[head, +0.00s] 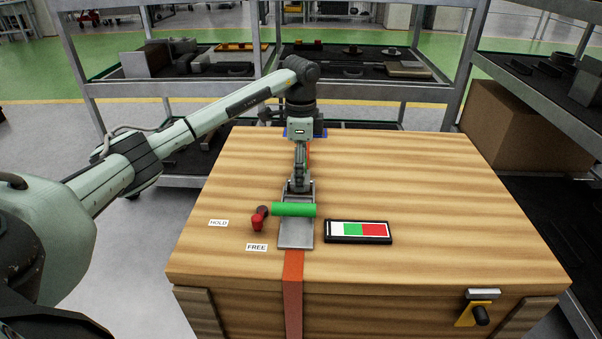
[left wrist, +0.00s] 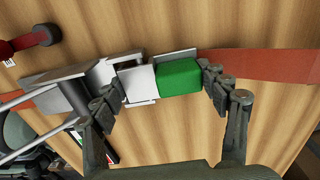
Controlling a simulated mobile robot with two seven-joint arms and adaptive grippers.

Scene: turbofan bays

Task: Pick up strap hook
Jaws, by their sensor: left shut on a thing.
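My left gripper (head: 298,190) points down over the wooden crate, at a metal ratchet piece (head: 296,238) on an orange strap (head: 292,280). In the left wrist view my gripper's fingers (left wrist: 163,88) are closed on a green handle (left wrist: 180,77) with a pale metal block beside it. The green handle (head: 294,210) lies crosswise on the ratchet in the head view. The strap (left wrist: 265,64) runs out to the right in the wrist view. I cannot make out a separate strap hook for certain. My right gripper is not in view.
The wooden crate (head: 420,180) has a red lever (head: 258,220) between HOLD and FREE labels, and a panel (head: 358,232) with white, green and red bands. A yellow-and-black fitting (head: 476,312) is on its front right. Metal shelves (head: 245,90) stand behind.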

